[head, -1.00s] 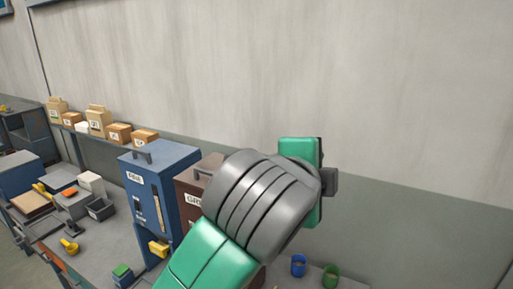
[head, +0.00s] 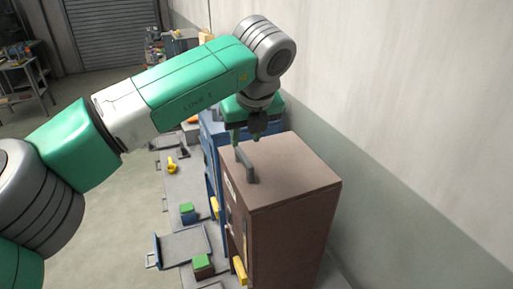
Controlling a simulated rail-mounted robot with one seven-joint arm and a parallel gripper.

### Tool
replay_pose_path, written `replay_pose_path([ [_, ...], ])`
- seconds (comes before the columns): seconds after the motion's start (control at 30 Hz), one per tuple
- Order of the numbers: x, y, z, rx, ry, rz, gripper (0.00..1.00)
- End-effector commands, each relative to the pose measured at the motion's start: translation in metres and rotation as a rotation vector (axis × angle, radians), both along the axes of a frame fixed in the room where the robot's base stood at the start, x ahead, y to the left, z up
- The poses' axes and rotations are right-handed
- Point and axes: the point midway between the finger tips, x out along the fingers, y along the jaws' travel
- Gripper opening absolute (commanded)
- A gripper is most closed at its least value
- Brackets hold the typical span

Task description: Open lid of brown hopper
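The brown hopper (head: 288,224) stands in the lower middle of the head view, a tall box with its flat brown lid (head: 292,172) shut on top. A dark grey bar handle (head: 249,168) stands up near the lid's left edge. My gripper (head: 246,138) points down just above and behind the far end of this handle. Its two fingers show a gap between them, so it looks open, with nothing visible in it. I cannot tell whether a finger touches the handle.
A blue hopper (head: 210,150) stands just behind the brown one, partly hidden by my arm. The wall (head: 400,150) is close on the right. A grey tray (head: 183,246) and small green-topped blocks (head: 202,262) lie on the bench at left. A yellow scoop (head: 173,164) lies farther back.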

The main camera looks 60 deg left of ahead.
Motion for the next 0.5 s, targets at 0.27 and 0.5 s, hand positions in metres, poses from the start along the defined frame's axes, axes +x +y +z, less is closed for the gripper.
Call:
replay_pose_path([
  [0.27,0.003,0.018,-0.046,-0.001,-0.001,0.0,0.35],
  [0.5,0.004,0.023,-0.059,0.0,-0.004,-0.002,0.35],
])
